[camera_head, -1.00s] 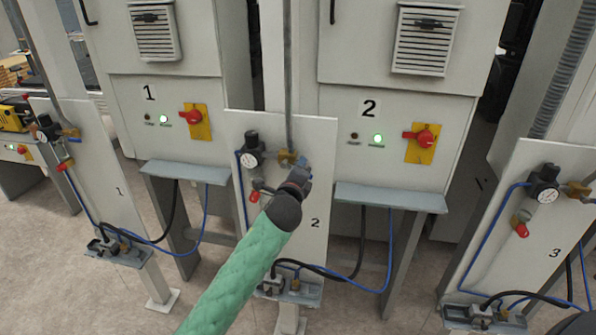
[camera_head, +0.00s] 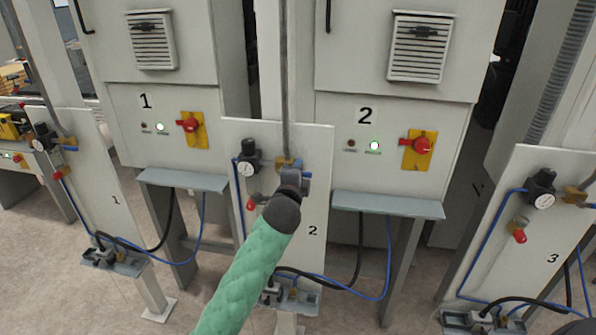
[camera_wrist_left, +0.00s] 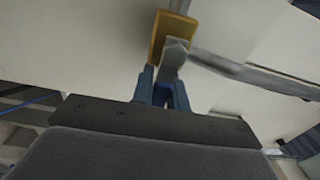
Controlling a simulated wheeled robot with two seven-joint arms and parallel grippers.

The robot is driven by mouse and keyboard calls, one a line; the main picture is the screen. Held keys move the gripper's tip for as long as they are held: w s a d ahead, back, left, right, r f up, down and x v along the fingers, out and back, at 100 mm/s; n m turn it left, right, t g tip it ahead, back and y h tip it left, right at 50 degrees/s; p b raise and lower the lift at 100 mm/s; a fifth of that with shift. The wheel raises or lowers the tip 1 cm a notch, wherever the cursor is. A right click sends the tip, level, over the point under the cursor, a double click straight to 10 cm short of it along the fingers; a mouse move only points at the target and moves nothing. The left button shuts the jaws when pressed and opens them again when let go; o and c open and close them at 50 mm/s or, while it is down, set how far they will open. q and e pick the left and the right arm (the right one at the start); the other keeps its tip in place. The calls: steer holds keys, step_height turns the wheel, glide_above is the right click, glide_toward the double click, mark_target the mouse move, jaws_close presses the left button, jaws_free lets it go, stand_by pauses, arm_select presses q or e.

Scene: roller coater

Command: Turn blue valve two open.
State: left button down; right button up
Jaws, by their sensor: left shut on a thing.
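Panel two (camera_head: 318,205), a pale board marked 2, stands in the middle of the head view. Its brass valve body (camera_head: 284,162) is near the top, under a grey vertical pipe. My left gripper (camera_head: 293,180) is at this valve and hides most of its handle. In the left wrist view, the brass body (camera_wrist_left: 158,42) with a grey metal piece is just beyond the fingertips. My left gripper (camera_wrist_left: 163,82) is shut on the blue valve handle (camera_wrist_left: 161,96), a little of which shows dark blue between the fingers. My right gripper is not in view.
A gauge (camera_head: 246,165) and a red-handled valve (camera_head: 252,202) are close left of my gripper on panel two. Panel three (camera_head: 480,262) stands right, panel one (camera_head: 95,180) left. A grey shelf (camera_head: 388,206) juts out under cabinet two (camera_head: 340,120).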

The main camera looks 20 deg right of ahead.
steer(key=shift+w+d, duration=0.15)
